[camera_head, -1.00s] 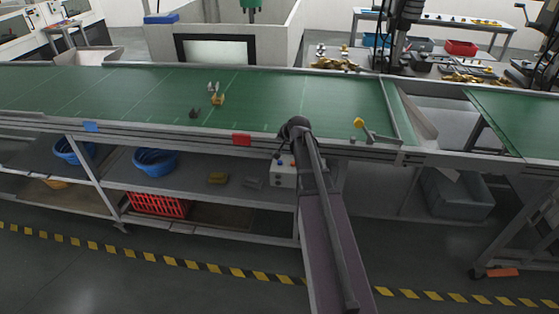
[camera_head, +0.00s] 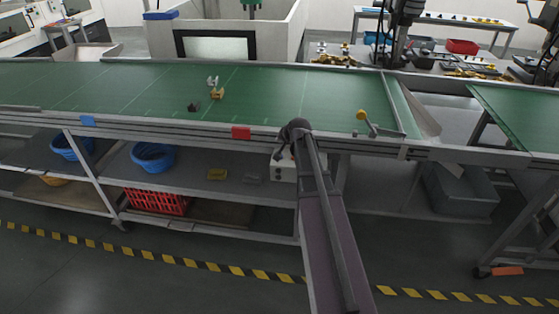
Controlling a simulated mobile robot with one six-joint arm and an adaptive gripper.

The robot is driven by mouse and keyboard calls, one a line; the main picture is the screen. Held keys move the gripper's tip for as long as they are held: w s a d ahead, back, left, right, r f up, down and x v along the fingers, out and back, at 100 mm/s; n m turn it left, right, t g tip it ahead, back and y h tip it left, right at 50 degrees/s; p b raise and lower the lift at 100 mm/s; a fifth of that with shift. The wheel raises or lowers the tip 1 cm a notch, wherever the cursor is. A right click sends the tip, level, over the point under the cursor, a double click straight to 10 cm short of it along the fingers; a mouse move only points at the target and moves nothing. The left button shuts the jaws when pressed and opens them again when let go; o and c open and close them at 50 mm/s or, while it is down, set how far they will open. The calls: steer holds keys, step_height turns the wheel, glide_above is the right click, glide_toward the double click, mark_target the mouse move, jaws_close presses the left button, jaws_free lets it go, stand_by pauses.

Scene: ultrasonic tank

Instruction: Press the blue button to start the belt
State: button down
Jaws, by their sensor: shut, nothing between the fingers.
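I cannot tell from here whether the blue patch is a raised button. My arm rises from the lower middle, and its dark end reaches the rail just right of the red patch. My gripper (camera_head: 280,152) is small and dark there, shut and empty, in front of a white box (camera_head: 284,167) under the belt. It is well to the right of the blue patch.
Small grey and yellow parts (camera_head: 217,94) and a dark part (camera_head: 193,107) lie on the belt. Blue bowls (camera_head: 153,157) and a red crate (camera_head: 156,201) are on the shelves below. The front floor is clear.

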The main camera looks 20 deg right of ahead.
steer(key=shift+f+b, duration=2.05)
steer(key=shift+f, duration=0.3)
